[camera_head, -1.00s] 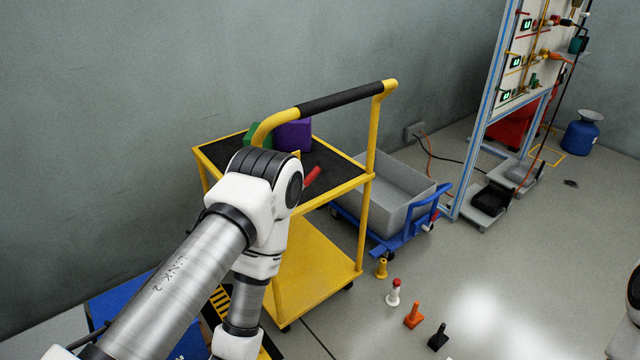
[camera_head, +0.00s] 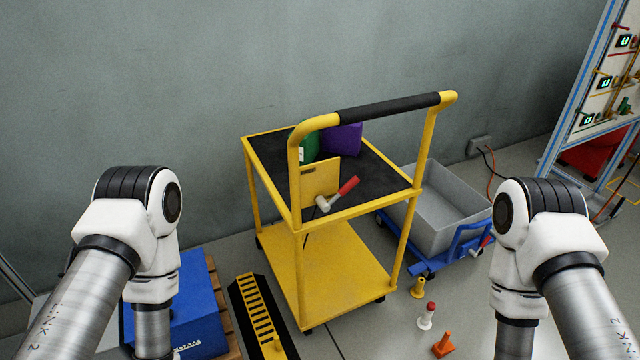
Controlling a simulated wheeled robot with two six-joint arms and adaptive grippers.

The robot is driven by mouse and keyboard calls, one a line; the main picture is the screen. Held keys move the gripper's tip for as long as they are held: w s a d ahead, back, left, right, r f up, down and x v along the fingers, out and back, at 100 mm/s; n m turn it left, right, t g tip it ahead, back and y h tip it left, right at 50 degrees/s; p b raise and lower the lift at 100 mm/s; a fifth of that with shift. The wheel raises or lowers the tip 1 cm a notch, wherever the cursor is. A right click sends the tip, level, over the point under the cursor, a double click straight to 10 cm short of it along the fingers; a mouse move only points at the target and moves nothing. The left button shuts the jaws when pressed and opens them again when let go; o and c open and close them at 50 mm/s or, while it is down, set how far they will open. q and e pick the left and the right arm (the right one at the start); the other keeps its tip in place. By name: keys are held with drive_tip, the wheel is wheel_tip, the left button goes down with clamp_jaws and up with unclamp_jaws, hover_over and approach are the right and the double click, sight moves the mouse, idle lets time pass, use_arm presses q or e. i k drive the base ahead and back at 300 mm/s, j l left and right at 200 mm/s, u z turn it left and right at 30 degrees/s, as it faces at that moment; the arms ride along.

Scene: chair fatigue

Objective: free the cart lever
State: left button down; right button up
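The yellow cart (camera_head: 330,262) stands against the grey wall in the middle of the view, with a black top mat and a black-gripped push handle (camera_head: 388,107). A lever (camera_head: 338,194) with a red grip and pale hub sits at the cart's near side, beside a small yellow plate (camera_head: 319,180). A thin dark strand hangs below the hub; I cannot tell what it is. My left arm is at the left and my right arm at the right, both apart from the cart. Both grippers are below the picture edge.
A green object (camera_head: 309,147) and a purple box (camera_head: 342,137) are on the cart top. A blue cart with a grey bin (camera_head: 447,211) stands to the right. A blue case (camera_head: 190,303), a yellow-black ramp (camera_head: 259,314) and small coloured pegs (camera_head: 427,316) occupy the floor in front.

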sight(342, 192)
drive_tip(key=i+l+u, duration=0.15)
drive_tip(key=l, duration=0.45)
drive_tip(key=i+l+u, duration=0.15)
drive_tip(key=l, duration=0.5)
drive_tip(key=l+u, duration=0.1)
drive_tip(key=l, duration=0.5)
